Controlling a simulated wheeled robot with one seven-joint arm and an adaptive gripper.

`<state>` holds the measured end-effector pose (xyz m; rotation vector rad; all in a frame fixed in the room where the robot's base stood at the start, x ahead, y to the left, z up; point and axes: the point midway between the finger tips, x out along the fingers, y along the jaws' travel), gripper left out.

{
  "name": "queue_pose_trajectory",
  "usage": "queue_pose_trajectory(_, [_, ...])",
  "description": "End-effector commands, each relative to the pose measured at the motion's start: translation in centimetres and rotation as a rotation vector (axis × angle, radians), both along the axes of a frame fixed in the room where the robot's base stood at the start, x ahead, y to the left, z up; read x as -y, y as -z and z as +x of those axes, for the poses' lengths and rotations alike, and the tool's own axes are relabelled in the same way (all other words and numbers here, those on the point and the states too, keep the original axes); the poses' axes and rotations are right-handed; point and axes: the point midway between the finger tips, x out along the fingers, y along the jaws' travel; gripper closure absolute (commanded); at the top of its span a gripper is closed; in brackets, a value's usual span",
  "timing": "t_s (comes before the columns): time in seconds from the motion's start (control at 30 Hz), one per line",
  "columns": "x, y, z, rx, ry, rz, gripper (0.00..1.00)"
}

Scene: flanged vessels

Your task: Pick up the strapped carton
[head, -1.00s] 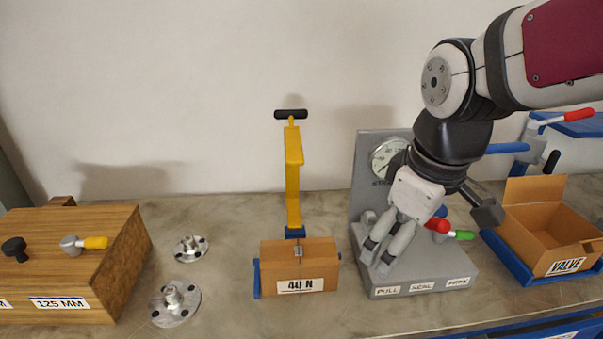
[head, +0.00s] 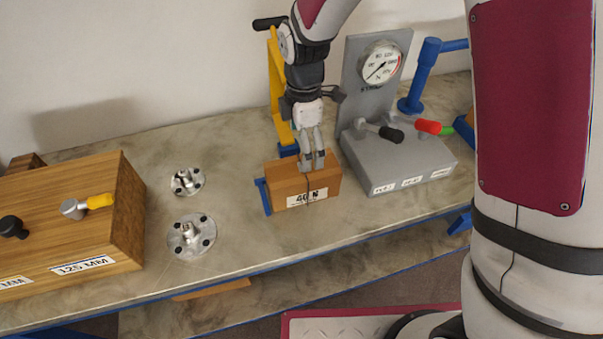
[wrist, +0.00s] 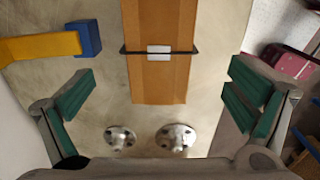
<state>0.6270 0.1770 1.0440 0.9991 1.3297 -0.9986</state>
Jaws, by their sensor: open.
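The strapped carton (head: 290,188) is a brown box labelled "40 N" with a dark strap around its middle, standing on the bench. In the wrist view the carton (wrist: 158,85) lies between the open fingers, with a clear gap on both sides; its strap and pale buckle cross the top. My gripper (head: 313,166) is open and just above the carton in the head view, its fingers hiding part of the top. It also shows in the wrist view (wrist: 160,95) with green pads. I cannot tell the exact height gap.
A yellow post (head: 279,90) with a blue foot stands just behind the carton. A grey gauge stand (head: 400,166) with levers is close on the right. Two metal flanges (head: 190,238) and a wooden block (head: 128,215) are to the left.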

Motion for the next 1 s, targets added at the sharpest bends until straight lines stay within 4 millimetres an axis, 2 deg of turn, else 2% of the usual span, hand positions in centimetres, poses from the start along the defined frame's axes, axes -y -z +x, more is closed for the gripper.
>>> queue_pose_trajectory(0.1, [0.0,2.5,-0.2,-0.005,0.000,-0.003,0.02])
queue_pose_trajectory(0.23, [0.0,4.5,-0.2,-0.004,0.000,-0.002,0.02])
queue_pose_trajectory(0.53, [0.0,6.3,-0.1,-0.002,0.002,-0.001,0.02])
queue_pose_trajectory(0.83, [-0.2,9.8,-0.1,-0.003,0.003,-0.002,0.02])
queue_pose_trajectory(1.0, [-0.2,10.9,0.1,0.000,0.001,-0.001,0.02])
